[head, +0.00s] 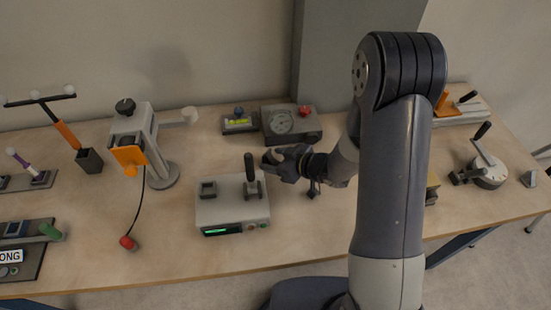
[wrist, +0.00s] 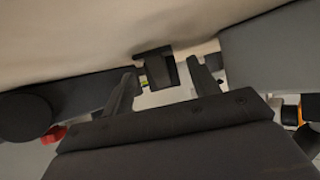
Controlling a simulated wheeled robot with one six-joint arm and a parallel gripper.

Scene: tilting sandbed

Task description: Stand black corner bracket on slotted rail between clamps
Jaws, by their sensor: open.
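My gripper (head: 272,161) is open, at the right of an upright black handle-like piece (head: 251,172) on a light grey box in the head view. In the wrist view, a black blocky piece (wrist: 157,67) shows between the two open fingers (wrist: 163,85), with no visible grip on it. I cannot tell for certain whether this is the corner bracket. No slotted rail between clamps can be made out clearly; my arm hides part of the table.
The grey box (head: 232,213) has a green display. A stand with an orange part (head: 130,155) and a red-ended cable (head: 127,242) are left of it. A dial unit (head: 290,123) stands behind. A round lever device (head: 489,172) is at right. The front table strip is mostly clear.

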